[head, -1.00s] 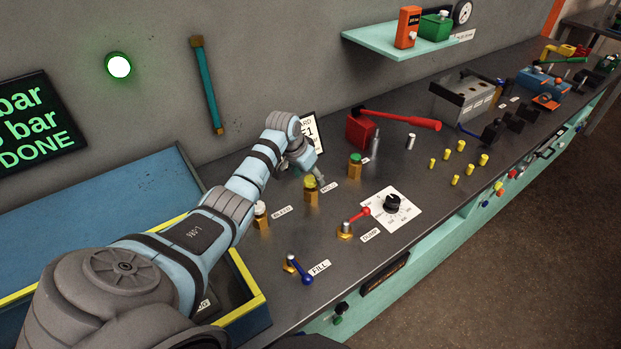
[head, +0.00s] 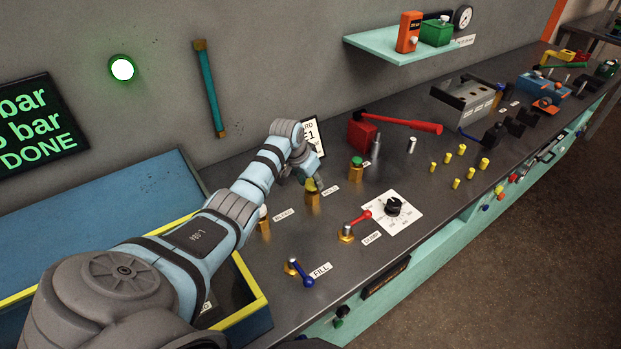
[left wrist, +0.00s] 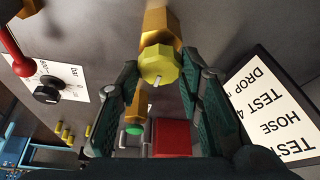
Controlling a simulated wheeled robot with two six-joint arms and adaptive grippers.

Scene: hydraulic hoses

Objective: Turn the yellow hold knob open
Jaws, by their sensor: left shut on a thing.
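The yellow hold knob (head: 311,186) sits on top of a brass valve body (head: 313,204) on the bench, beside a small white label. In the left wrist view the knob (left wrist: 159,65) is many-sided, with a pale pointer line on its face. My left gripper (left wrist: 158,82) has its two dark green fingers on either side of the knob and is shut on it. In the head view this gripper (head: 315,181) comes down over the knob and partly hides it. My right gripper is not in view.
A white-capped valve (head: 263,220) and a green-capped valve (head: 356,168) stand on either side. The red dump lever (head: 358,217), blue fill lever (head: 302,275) and black dial (head: 393,206) are in front. A card (head: 313,137) stands behind.

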